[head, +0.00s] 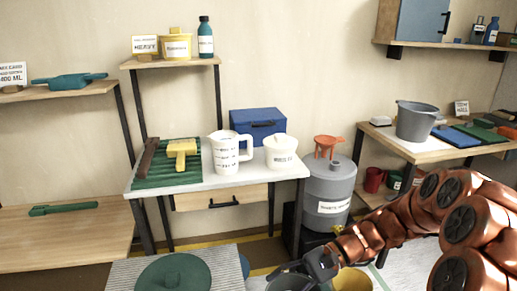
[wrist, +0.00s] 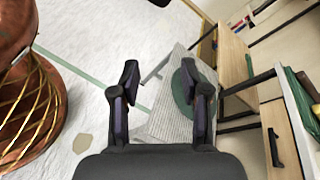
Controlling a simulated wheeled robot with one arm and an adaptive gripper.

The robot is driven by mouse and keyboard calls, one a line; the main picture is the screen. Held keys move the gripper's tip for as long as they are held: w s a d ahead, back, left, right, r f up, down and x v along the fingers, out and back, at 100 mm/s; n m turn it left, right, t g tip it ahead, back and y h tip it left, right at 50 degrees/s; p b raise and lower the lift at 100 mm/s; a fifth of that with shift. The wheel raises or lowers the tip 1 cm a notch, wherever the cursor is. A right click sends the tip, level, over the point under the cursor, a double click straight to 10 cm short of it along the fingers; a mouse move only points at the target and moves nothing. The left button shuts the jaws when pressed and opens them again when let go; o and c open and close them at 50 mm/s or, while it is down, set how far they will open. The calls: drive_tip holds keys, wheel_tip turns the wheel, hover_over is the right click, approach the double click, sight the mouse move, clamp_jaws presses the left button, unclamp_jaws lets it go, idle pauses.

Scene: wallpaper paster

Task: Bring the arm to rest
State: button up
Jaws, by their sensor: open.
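My copper-coloured arm reaches in from the right of the head view, low in front of the workbench. My gripper (head: 305,272) is at the bottom of that view, in front of and below the bench's front edge. In the wrist view my gripper (wrist: 168,88) has its two dark fingers well apart, with nothing between them. Beyond the fingers are the floor, a ribbed grey stand and a green round lid.
The white-topped bench (head: 225,181) holds a measuring jug (head: 226,155), a white tub (head: 281,154) and a yellow brush (head: 182,151) on a green ribbed tray. A grey drum (head: 328,190) stands right of it. A green lid (head: 174,275) lies on the low stand at front.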

drive_tip(key=s+d+r+n+h+p, duration=0.2)
drive_tip(key=s+r+n+h+p, duration=0.3)
drive_tip(key=s+r+h+p, duration=0.5)
drive_tip(key=s+d+r+n+t+h+p, duration=0.2)
drive_tip(key=s+d+r+t+h+p, duration=0.1)
drive_tip(key=s+d+r+p, duration=0.6)
wheel_tip(320, 180, up, 4)
drive_tip(key=shift+s+d+h, duration=0.3)
drive_tip(key=shift+s+d, duration=0.6)
drive_tip(key=shift+s, duration=0.15)
